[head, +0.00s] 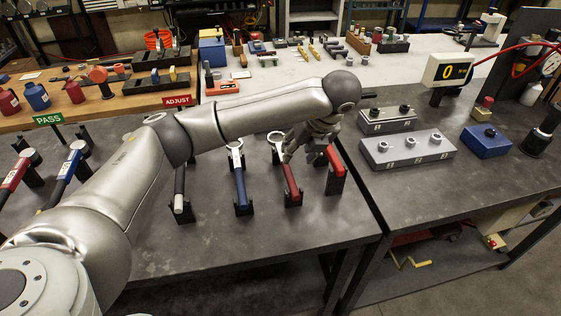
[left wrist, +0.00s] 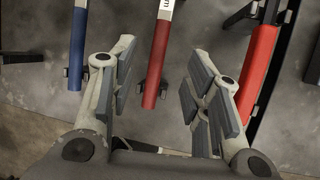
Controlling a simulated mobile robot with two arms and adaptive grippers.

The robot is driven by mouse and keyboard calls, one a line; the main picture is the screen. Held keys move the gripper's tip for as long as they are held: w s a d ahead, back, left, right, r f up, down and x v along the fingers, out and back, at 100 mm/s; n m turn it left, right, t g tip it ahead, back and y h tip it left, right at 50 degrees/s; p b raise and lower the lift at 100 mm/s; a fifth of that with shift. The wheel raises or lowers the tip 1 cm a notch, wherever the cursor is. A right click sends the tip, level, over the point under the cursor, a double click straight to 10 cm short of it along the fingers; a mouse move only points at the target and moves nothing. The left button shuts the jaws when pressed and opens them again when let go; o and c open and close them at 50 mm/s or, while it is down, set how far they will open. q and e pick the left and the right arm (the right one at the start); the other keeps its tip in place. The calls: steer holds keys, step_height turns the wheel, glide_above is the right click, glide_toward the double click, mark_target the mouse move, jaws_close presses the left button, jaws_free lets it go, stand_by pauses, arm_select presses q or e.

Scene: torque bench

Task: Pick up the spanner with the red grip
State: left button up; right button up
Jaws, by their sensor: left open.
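A spanner with a dark red grip (head: 291,183) and a pale ring head rests upright-leaning in a black stand on the dark bench. My left gripper (head: 306,150) is beside and above it, with the fingers spread. In the left wrist view the dark red grip (left wrist: 156,62) shows between the open fingers (left wrist: 160,75), seemingly not touched. A brighter red handle (head: 335,160) stands just right of it, partly hidden by my gripper; it also shows beyond the right finger in the left wrist view (left wrist: 261,62). My right gripper is not seen.
Further left are a red tool (head: 17,170) and a blue one (head: 68,167). Grey socket blocks (head: 408,150) are on the right bench. The front bench strip is clear.

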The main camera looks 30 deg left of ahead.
mark_target(289, 170)
arm_select(q)
steer(key=p+x, duration=0.1)
steer(key=x, duration=0.1)
steer(key=p+x, duration=0.1)
steer(key=x, duration=0.2)
steer(key=p+x, duration=0.1)
steer(key=x, duration=0.1)
steer(key=shift+s+d+f, duration=0.15)
steer(key=shift+s+f, duration=0.2)
steer(key=shift+f, duration=0.15)
steer(key=shift+w+f, duration=0.15)
steer(key=shift+f, duration=0.25)
arm_select(e)
steer(key=shift+s+d+r, duration=0.35)
steer(key=shift+d+r, duration=0.3)
steer(key=shift+r, duration=0.2)
steer(key=shift+s+d+r, duration=0.3)
steer(key=shift+d+r, duration=0.35)
steer(key=shift+r, duration=0.2)
arm_select(q)
steer(key=shift+f, duration=0.25)
arm_select(e)
steer(key=shift+f, duration=0.4)
steer(key=shift+a, duration=0.1)
arm_select(q)
steer(key=shift+c, duration=1.1)
jaws_close()
arm_select(e)
steer(key=shift+a, duration=0.15)
